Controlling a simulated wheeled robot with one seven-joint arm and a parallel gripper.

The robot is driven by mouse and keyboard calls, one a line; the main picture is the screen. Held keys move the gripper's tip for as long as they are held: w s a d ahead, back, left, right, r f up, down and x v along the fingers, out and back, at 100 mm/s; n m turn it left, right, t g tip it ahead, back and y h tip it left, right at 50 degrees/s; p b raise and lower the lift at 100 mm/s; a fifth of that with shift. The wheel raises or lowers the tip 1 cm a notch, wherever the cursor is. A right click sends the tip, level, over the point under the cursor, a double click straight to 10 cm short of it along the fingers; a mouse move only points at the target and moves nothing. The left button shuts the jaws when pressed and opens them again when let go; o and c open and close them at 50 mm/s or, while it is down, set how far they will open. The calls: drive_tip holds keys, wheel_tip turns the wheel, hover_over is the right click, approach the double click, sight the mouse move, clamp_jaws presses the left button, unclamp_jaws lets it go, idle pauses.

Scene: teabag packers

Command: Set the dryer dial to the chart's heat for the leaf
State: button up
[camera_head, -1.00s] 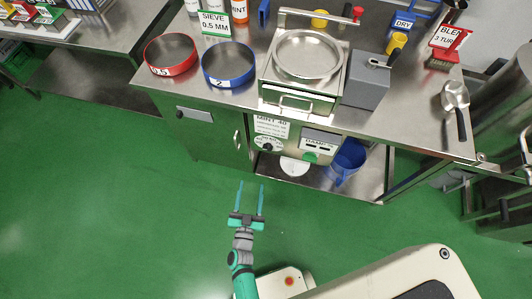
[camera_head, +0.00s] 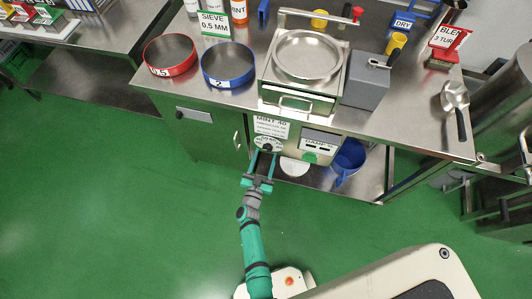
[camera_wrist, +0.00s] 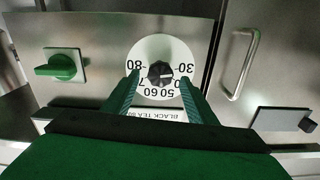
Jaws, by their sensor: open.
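The dryer dial is a black knob (camera_wrist: 160,72) on a round white plate with heat numbers, between my fingers in the wrist view; 80, 60, 50 and 30 are readable, the others partly hidden. I cannot tell which number it points to. In the head view the dial (camera_head: 266,146) is on the cabinet front. The chart (camera_head: 271,126) sits above it there, with MINT 40 as its top line; in the wrist view its edge (camera_wrist: 158,115) reads BLACK TEA 80, upside down. My gripper (camera_head: 264,152) is open, fingers on either side of the knob; contact is unclear.
A green knob (camera_wrist: 62,65) and a bar handle (camera_wrist: 240,64) flank the dial in the wrist view. Sieves and a metal pan stand on the counter above. The green floor is clear.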

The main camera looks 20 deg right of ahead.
drive_tip(key=shift+x, duration=1.1)
drive_tip(key=c, duration=1.1)
drive_tip(key=shift+o, duration=0.2)
drive_tip(key=shift+m, duration=0.3)
drive_tip(key=m, duration=0.3)
drive_tip(key=shift+m, duration=2)
